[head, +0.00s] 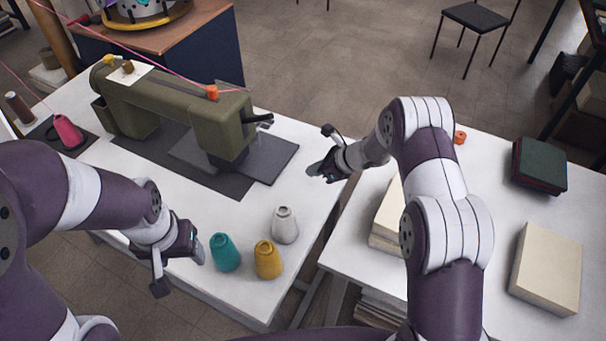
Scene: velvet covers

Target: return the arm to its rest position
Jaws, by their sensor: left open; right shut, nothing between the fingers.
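My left gripper (180,268) is at the front of the white sewing table (290,182), left of a teal thread cone (225,252). It is open and holds nothing. My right gripper (322,152) is near the table's right side, to the right of the sewing machine (180,112). It is shut and empty. My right arm (430,185) reaches up and bends over toward the left. A yellow cone (268,260) and a grey-white cone (285,225) stand upright near the teal one.
A pink spool (67,131) stands left of the machine, with pink thread running overhead. The right-hand table (490,205) bears a cream block (546,269), a dark green and red stack (539,165) and a small orange item (460,137). A gap separates the tables.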

